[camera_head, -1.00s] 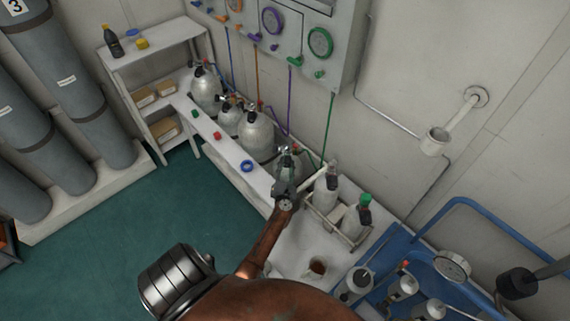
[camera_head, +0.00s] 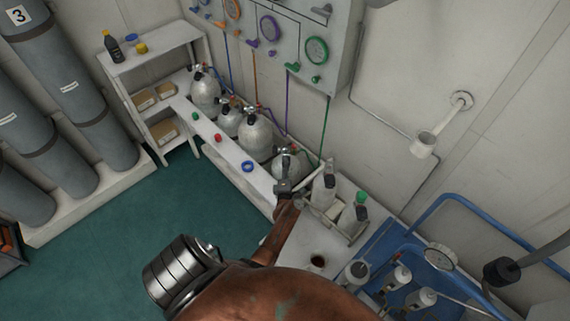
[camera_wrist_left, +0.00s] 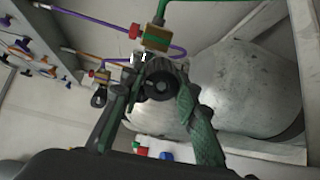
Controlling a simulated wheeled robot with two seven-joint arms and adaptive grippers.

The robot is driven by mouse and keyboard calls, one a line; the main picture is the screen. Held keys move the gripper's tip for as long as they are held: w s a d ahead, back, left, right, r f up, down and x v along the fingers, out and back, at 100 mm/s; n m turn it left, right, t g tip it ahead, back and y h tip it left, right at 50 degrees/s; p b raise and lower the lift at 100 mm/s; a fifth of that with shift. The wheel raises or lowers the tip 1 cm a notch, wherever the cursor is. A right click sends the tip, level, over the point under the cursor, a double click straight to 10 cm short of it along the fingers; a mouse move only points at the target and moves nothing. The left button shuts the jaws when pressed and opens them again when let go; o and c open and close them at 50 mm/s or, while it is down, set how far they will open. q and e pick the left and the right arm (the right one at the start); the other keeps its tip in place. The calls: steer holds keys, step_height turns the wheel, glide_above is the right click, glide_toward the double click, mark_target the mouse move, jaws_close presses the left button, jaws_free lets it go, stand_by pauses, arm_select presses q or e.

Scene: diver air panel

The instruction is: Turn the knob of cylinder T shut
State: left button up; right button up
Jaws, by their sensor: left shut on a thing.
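My left gripper (camera_head: 284,186) reaches the near end of the row of grey cylinders, at the cylinder (camera_head: 288,160) by the green hose. In the left wrist view its two fingers (camera_wrist_left: 160,105) are closed around a round black knob (camera_wrist_left: 159,84), one on each side. The knob is on the valve of a scuffed grey cylinder (camera_wrist_left: 245,85) lying behind it in that view. A brass block with a green band (camera_wrist_left: 155,38) and a green hose sit just above the knob. I cannot read a letter on the cylinder. My right gripper is not in view.
Other grey cylinders (camera_head: 256,136) stand left along the white bench. A rack with bottles (camera_head: 325,188) is close on the gripper's right. The gauge panel (camera_head: 317,50) hangs above with coloured hoses. Blue piping (camera_head: 470,215) is at the right. The green floor (camera_head: 170,215) is clear.

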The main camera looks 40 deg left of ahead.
arm_select(q)
steer(key=m+p, duration=0.1)
steer(key=m, duration=0.3)
steer(key=shift+w+d, duration=0.1)
steer(key=m, duration=0.4)
steer(key=shift+p, duration=0.4)
steer(key=m, duration=0.4)
steer(key=shift+m+y, duration=0.3)
steer(key=shift+m, duration=1.8)
steer(key=o, duration=1.2)
steer(key=shift+c, duration=0.2)
